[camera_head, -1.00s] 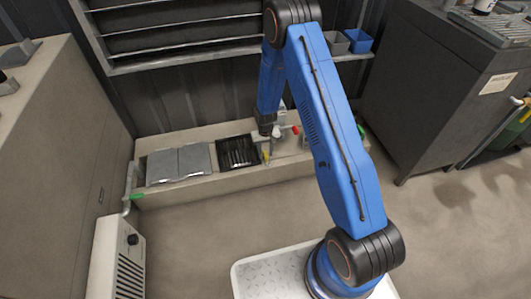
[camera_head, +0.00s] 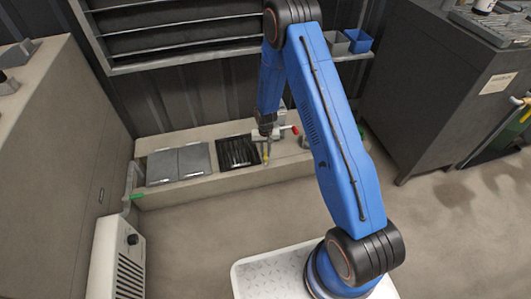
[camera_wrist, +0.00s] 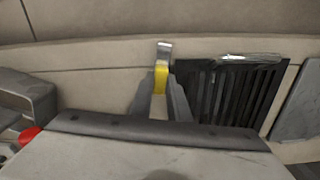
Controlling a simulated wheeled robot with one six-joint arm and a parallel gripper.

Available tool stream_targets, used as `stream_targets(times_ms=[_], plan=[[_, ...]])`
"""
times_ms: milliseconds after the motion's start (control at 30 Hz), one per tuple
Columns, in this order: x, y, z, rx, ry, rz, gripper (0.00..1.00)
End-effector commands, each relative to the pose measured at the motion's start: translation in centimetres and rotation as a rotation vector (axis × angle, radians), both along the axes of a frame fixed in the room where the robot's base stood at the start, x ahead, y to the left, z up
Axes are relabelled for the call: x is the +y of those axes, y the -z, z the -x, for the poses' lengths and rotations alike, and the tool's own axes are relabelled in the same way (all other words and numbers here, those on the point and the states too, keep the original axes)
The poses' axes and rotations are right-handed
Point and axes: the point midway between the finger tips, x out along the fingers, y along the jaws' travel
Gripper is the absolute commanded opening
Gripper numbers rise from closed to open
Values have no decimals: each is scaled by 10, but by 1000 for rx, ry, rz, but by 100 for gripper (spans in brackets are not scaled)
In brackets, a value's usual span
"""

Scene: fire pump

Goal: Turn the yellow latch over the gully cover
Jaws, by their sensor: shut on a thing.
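The yellow latch (camera_wrist: 161,79) shows in the wrist view between my two grey fingertips, with a pale metal end beyond it. My gripper (camera_wrist: 160,98) is shut on it. The dark slatted gully cover (camera_wrist: 229,92) lies just right of the latch in that view; the latch lies beside its edge, not across the slats. In the head view the gully cover (camera_head: 238,152) sits in the low ledge, and my gripper (camera_head: 266,142) points down at its right edge. A little yellow of the latch (camera_head: 266,161) shows below the fingers.
Grey flat covers (camera_head: 180,164) lie left of the gully cover. A red handle (camera_head: 295,130) on a pipe is close to the right of my gripper. A dark cabinet (camera_head: 440,100) stands at the right and a white heater (camera_head: 118,265) at the left. The floor in front is clear.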

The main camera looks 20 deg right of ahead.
Motion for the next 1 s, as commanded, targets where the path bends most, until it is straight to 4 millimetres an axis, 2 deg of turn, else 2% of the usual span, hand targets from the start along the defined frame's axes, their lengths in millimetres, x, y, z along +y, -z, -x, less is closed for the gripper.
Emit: stream_targets(times_ms=[1000], plan=[[0, 0, 0, 0, 955, 0, 0]])
